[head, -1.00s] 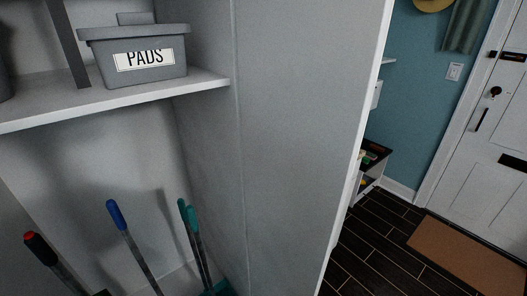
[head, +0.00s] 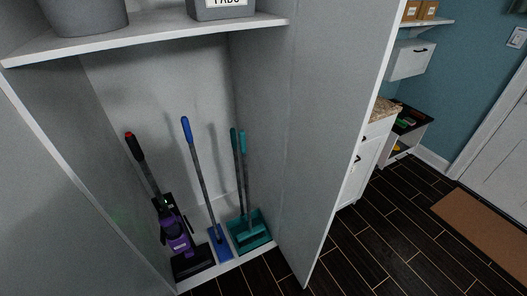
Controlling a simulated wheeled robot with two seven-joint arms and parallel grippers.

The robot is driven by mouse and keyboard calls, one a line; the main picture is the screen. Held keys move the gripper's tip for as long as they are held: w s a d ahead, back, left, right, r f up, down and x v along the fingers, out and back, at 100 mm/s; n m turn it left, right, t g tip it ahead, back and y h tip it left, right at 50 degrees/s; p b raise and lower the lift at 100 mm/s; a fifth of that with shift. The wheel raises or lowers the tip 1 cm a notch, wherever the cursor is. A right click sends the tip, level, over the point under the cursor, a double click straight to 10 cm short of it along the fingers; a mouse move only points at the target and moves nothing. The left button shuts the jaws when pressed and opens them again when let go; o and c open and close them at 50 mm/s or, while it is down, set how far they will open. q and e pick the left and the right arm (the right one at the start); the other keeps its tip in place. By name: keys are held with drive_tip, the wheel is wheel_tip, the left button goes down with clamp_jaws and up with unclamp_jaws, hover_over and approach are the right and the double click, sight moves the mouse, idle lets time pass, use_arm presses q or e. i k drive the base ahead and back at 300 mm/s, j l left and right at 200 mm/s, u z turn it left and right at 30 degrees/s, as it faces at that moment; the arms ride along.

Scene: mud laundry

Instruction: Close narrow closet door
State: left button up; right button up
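The narrow closet (head: 160,75) stands open in front of me. Its tall grey-white door (head: 330,130) is swung open on the right side, its free edge toward the room. Inside the closet stand a purple and black vacuum (head: 178,235), a blue-handled mop (head: 200,170) and a teal broom and dustpan set (head: 249,228). Neither of my grippers shows in the head view.
Grey bins (head: 85,14) sit on the closet shelf (head: 150,38). Beyond the door are a white cabinet with a stone top (head: 370,150), a low shelf unit (head: 405,130) and a brown doormat (head: 485,222). The dark tiled floor (head: 390,235) right of the door is clear.

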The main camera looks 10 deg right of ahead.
sight(344, 48)
drive_tip(key=i+l+u, duration=0.2)
drive_tip(key=l+u, duration=0.15)
drive_tip(key=l, duration=0.35)
drive_tip(key=i+l+u, duration=0.15)
drive_tip(key=l+u, duration=0.2)
drive_tip(key=l, duration=0.35)
drive_tip(key=l+u, duration=0.4)
drive_tip(key=l, duration=0.7)
drive_tip(key=k+l, duration=0.1)
drive_tip(key=l, duration=0.3)
drive_tip(key=k, duration=0.2)
